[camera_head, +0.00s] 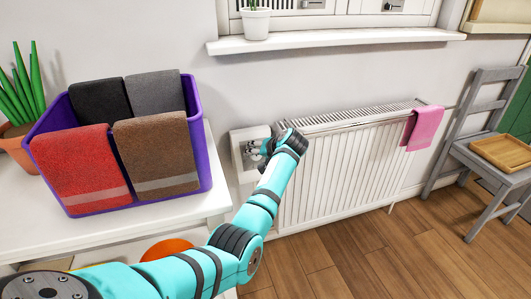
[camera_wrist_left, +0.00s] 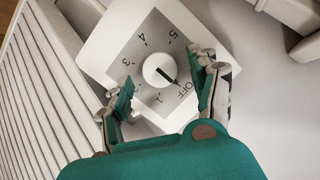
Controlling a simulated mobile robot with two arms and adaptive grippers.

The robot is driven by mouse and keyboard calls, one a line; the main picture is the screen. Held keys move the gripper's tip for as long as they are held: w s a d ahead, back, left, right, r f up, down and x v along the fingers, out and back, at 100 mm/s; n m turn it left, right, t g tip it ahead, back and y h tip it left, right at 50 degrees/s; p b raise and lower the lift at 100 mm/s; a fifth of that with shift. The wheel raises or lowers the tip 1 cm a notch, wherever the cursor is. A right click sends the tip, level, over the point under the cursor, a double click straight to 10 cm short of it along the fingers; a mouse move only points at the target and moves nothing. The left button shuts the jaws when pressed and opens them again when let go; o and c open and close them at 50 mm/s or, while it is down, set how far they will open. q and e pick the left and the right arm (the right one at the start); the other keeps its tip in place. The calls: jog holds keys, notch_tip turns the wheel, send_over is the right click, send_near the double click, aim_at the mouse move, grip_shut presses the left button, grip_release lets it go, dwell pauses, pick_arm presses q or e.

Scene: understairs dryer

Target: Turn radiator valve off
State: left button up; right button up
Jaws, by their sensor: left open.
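The radiator valve is a white square dial plate (camera_wrist_left: 112,50) with a grey face marked 1 to 5 and OFF. Its round white knob (camera_wrist_left: 160,69) has a dark pointer line directed toward the OFF mark. In the head view the valve plate (camera_head: 240,137) is on the wall at the radiator's left end, partly hidden by my gripper. My left gripper (camera_head: 257,149) is at the dial. In the wrist view my left gripper (camera_wrist_left: 165,80) is open, its fingers on either side of the knob with visible gaps. My right gripper is not in view.
The white radiator (camera_head: 345,165) has a pink cloth (camera_head: 423,127) over its right end. A purple bin (camera_head: 204,150) of folded towels stands on a white counter (camera_head: 215,199) at left. A grey chair (camera_head: 484,172) holds a wooden tray (camera_head: 503,151). Wooden floor (camera_head: 400,255) is clear in front.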

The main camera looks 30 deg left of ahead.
pick_arm(q)
jog(key=v, duration=1.1)
jog(key=shift+d, duration=0.1)
